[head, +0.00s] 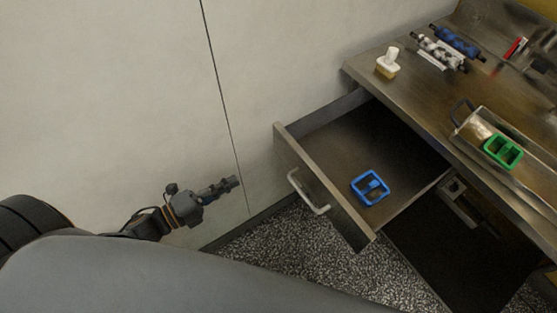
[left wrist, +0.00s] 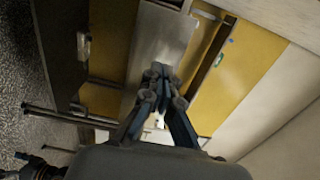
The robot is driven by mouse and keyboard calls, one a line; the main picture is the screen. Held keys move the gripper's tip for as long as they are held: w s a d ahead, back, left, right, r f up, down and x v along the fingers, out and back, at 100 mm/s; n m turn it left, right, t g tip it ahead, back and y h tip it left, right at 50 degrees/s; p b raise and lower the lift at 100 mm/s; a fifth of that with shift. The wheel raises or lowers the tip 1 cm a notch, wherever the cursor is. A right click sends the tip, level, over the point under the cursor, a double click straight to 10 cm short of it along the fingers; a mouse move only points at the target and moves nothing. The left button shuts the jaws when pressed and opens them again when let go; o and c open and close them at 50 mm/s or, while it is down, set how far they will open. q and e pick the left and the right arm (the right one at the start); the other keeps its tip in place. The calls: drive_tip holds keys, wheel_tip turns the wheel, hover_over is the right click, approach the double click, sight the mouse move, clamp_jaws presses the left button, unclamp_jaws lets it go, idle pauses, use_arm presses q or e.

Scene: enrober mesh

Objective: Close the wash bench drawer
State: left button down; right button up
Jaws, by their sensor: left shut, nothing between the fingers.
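The wash bench drawer (head: 338,207) is pulled well out from under the steel bench in the head view. Its front panel carries a pale bar handle (head: 307,192). A blue frame-like object (head: 370,187) lies on the drawer floor. My left gripper (head: 236,183) is shut and empty, to the left of the drawer front and apart from the handle. Its closed fingers also show in the left wrist view (left wrist: 158,72). My right gripper is not clearly seen.
The bench top (head: 410,98) holds a white-handled block (head: 388,63), rollers (head: 459,42) and a metal tray (head: 470,132) with a green frame-like object (head: 503,152). A pale wall (head: 110,90) stands behind my left gripper. Speckled floor (head: 290,250) shows below the drawer.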

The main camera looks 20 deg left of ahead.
sight(285, 152)
use_arm(q)
drive_tip(key=p+x, duration=0.2)
drive_tip(key=x, duration=1.1)
drive_tip(key=shift+r, duration=0.15)
drive_tip(key=shift+w+d, duration=0.3)
drive_tip(key=shift+w, duration=0.1)
use_arm(e)
drive_tip(key=shift+w+r, duration=0.15)
drive_tip(key=shift+r, duration=0.5)
drive_tip(key=shift+w+r, duration=0.15)
drive_tip(key=shift+r, duration=0.45)
